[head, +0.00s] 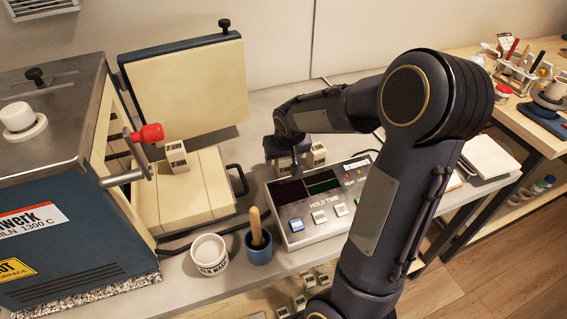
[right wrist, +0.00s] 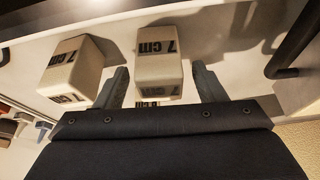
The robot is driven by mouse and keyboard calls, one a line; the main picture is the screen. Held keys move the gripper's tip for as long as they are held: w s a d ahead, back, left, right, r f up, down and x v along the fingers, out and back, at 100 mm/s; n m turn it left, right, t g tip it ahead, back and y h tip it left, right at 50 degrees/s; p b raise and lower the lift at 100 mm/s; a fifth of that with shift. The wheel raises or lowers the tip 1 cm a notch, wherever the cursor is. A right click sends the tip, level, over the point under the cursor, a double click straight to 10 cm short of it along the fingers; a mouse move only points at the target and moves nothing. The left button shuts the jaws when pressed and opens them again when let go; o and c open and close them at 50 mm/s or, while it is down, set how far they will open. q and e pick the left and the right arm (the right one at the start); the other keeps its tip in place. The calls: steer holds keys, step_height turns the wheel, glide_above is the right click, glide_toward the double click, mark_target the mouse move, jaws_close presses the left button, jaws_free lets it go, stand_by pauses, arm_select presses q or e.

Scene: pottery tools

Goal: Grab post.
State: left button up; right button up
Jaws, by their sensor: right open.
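My right gripper (head: 296,164) reaches down behind the control box in the head view. In the right wrist view its open fingers (right wrist: 160,66) stand on either side of a cream post marked 7 cm (right wrist: 160,78). I cannot tell whether they touch it. A second 7 cm post (right wrist: 76,70) stands to the left, outside the fingers. In the head view one cream post (head: 318,154) shows right beside the gripper; the arm hides part of that spot. Another post (head: 177,157) sits on the kiln's pale brick ledge. My left gripper is out of view.
The control box (head: 294,235) lies just in front of the gripper. A white cup (head: 209,256) and a blue cup with a wooden handle (head: 258,250) stand left of it. The open kiln (head: 60,160) fills the left. Several small blocks (head: 300,302) sit below the counter edge.

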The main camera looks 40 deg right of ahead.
steer(key=c, duration=1.2)
steer(key=shift+o, duration=0.2)
steer(key=shift+r, duration=0.1)
